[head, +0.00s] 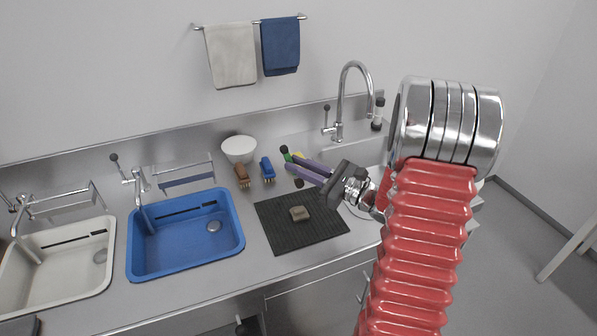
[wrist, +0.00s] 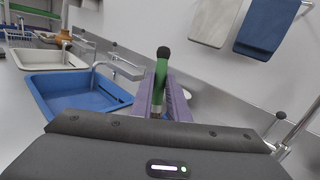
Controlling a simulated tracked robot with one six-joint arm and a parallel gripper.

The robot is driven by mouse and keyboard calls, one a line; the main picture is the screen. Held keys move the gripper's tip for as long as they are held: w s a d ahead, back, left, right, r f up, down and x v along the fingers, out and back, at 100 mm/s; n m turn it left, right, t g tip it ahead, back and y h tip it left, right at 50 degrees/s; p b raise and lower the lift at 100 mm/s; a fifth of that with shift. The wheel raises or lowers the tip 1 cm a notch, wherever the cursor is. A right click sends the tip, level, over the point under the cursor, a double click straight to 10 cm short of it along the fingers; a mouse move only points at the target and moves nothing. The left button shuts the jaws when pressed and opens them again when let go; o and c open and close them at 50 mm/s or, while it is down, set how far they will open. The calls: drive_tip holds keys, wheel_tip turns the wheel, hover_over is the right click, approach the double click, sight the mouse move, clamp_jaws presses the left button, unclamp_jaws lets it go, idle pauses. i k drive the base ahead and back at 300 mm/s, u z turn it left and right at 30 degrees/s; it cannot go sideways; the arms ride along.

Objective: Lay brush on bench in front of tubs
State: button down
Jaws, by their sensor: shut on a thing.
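My gripper (head: 297,164) has purple fingers and is shut on a green-handled thing with a black rounded end, which looks like the brush (head: 286,153). It is held above the bench, near the back of the black mat. The blue tub (head: 137,256) and the cream tub (head: 62,297) are set in the steel bench (head: 200,294), left of my gripper. Both tubs look empty.
A brown brush (head: 242,175) and a blue brush (head: 267,169) lie by a white bowl (head: 239,147). A black ribbed mat (head: 275,235) bears a small tan block (head: 299,213). Taps rise behind the tubs. A narrow bench strip in front of the tubs looks largely clear.

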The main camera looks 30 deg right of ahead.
sight(158, 296)
drive_tip(key=k, duration=1)
